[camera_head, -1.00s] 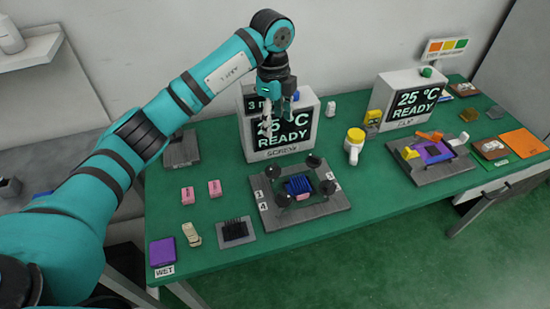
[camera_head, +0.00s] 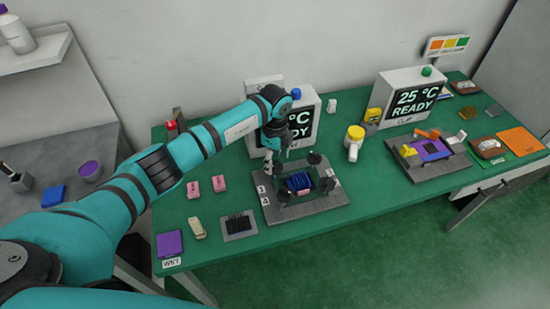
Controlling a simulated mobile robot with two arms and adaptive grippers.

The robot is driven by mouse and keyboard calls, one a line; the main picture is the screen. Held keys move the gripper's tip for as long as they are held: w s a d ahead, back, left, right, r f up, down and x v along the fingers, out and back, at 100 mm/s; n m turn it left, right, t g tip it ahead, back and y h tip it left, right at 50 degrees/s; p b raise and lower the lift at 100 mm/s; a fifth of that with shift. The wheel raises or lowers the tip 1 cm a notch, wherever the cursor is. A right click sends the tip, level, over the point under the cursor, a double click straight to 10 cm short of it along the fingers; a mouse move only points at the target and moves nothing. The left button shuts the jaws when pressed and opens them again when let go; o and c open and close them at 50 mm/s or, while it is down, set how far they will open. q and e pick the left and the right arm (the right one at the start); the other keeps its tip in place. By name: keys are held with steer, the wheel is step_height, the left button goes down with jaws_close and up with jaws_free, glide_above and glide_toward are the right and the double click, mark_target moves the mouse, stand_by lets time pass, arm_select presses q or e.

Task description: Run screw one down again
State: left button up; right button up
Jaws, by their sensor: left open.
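The fixture (camera_head: 335,201) is a grey plate on the green table, with a blue finned block (camera_head: 298,181) in its middle and black-headed screws around it. The label 1 (camera_head: 262,189) is at its left edge, above label 4. Screw one, near label 1, is largely hidden by my gripper. Other screw heads show at the back right (camera_head: 314,158), front right (camera_head: 327,184) and front left (camera_head: 285,197). My left gripper (camera_head: 276,160) points down, open, over the back left corner of the fixture. Contact with screw one cannot be told. My right gripper is out of view.
Behind the fixture stands a white display box (camera_head: 305,117), partly covered by my arm. Pink blocks (camera_head: 206,186), a black pin block (camera_head: 238,224) and a purple pad (camera_head: 170,244) lie to the left.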

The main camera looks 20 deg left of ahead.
arm_select(q)
steer(key=shift+f, duration=0.5)
steer(key=c, duration=1.2)
steer(key=shift+o, duration=0.2)
